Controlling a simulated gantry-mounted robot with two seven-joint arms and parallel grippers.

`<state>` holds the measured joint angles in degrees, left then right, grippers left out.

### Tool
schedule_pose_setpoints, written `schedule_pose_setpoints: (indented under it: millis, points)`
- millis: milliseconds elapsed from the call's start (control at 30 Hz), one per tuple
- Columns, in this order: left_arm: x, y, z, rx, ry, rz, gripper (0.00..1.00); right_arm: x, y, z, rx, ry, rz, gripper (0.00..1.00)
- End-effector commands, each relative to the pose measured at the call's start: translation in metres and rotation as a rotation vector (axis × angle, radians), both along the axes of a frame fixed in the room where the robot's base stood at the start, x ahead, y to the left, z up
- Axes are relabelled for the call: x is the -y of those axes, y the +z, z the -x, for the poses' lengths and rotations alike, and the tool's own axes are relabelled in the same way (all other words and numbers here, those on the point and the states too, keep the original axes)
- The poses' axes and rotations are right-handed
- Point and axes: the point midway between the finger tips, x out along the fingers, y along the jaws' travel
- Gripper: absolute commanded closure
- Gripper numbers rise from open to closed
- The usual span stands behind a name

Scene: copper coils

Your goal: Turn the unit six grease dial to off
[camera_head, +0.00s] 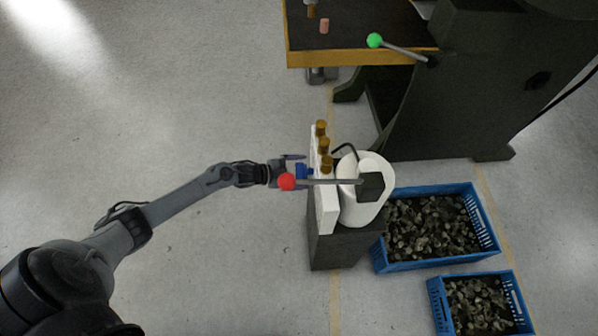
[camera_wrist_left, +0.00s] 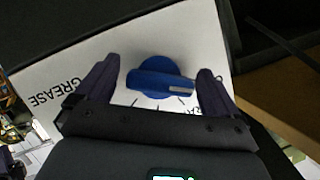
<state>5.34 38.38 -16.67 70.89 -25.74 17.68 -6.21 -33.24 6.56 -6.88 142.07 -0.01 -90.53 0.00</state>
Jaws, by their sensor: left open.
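The blue grease dial (camera_head: 301,171) sits on the left face of a white panel (camera_head: 326,211) in the head view. In the left wrist view the round blue dial (camera_wrist_left: 160,78) has a raised grip bar, with a pale pointer mark toward the right. The word GREASE is on the left of the panel (camera_wrist_left: 60,75); lettering at the right is partly hidden by a finger. My left gripper (camera_head: 292,169) is open at the dial, also in the wrist view (camera_wrist_left: 158,70), one finger on each side with gaps. My right gripper is not in view.
A lever with a red ball (camera_head: 287,181) passes over my left gripper in the head view. Brass-coloured caps (camera_head: 323,145) line the panel top. Two blue crates (camera_head: 384,265) of dark pieces stand at right. A green-ball lever (camera_head: 375,40) is on the machine behind. The floor at left is clear.

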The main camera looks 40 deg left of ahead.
Motion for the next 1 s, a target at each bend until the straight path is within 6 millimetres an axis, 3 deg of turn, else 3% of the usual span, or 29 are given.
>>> schedule_pose_setpoints:
  millis: [167,600,1000]
  points:
    - [-0.008,0.005,0.011,-0.001,0.000,-0.002,0.04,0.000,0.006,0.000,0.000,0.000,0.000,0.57]
    - [-0.044,0.029,0.068,-0.004,-0.001,-0.002,0.04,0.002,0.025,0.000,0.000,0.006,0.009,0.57]
    - [-0.056,0.036,0.085,0.000,0.000,0.000,0.04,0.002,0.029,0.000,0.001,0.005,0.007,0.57]
